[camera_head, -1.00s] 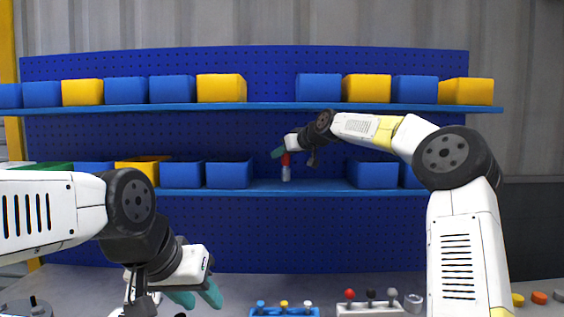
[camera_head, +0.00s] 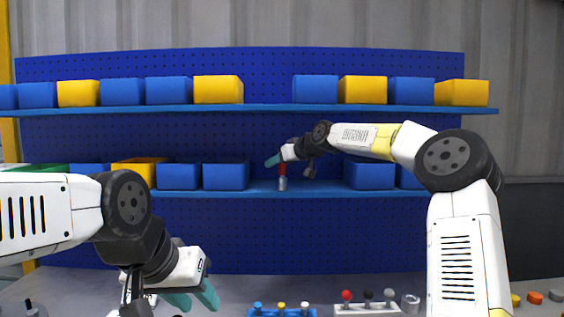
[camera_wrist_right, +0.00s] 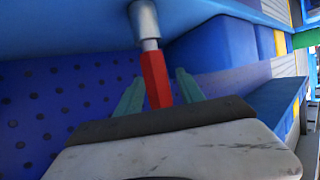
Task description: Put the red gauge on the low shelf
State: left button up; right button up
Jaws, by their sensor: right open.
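The red gauge (camera_head: 283,170) has a red body and a silver lower end. It stands about upright on the low shelf (camera_head: 325,190), in the gap between blue bins. My right gripper (camera_head: 272,161) is at the gauge's red top. In the right wrist view, the red gauge (camera_wrist_right: 156,78) lies between the two green fingers of the right gripper (camera_wrist_right: 158,88), which are spread apart with room at the sides. The silver end there meets the blue shelf surface. My left gripper (camera_head: 194,299) is open and empty, low over the bench.
Blue bins (camera_head: 226,176) and (camera_head: 369,175) flank the gap on the low shelf. An upper shelf (camera_head: 270,108) with blue and yellow bins runs above my right arm. Racks with colored knobs (camera_head: 282,312) and (camera_head: 367,307) stand on the bench, with a grey ring (camera_head: 410,303) beside them.

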jog(key=v, duration=1.2)
jog(key=s+a+f+g+h, duration=0.3)
jog(key=s+a+f+h, duration=0.1)
jog(key=s+f, duration=0.65)
jog(key=s+d+f+m, duration=0.2)
jog(key=s+d+f, duration=0.1)
jog(key=s, duration=0.6)
jog(key=s+d+f+m+g+h, duration=0.1)
jog(key=s+d, duration=0.4)
jog(key=s, duration=0.5)
jog(key=s+d+f+m+h, duration=0.1)
jog(key=s+d+f+m, duration=0.2)
jog(key=s+f, duration=0.3)
jog(key=s+d, duration=0.1)
jog(key=s, duration=0.3)
jog(key=shift+d+m+g, duration=0.2)
jog(key=shift+m+g, duration=0.1)
jog(key=shift+m, duration=0.1)
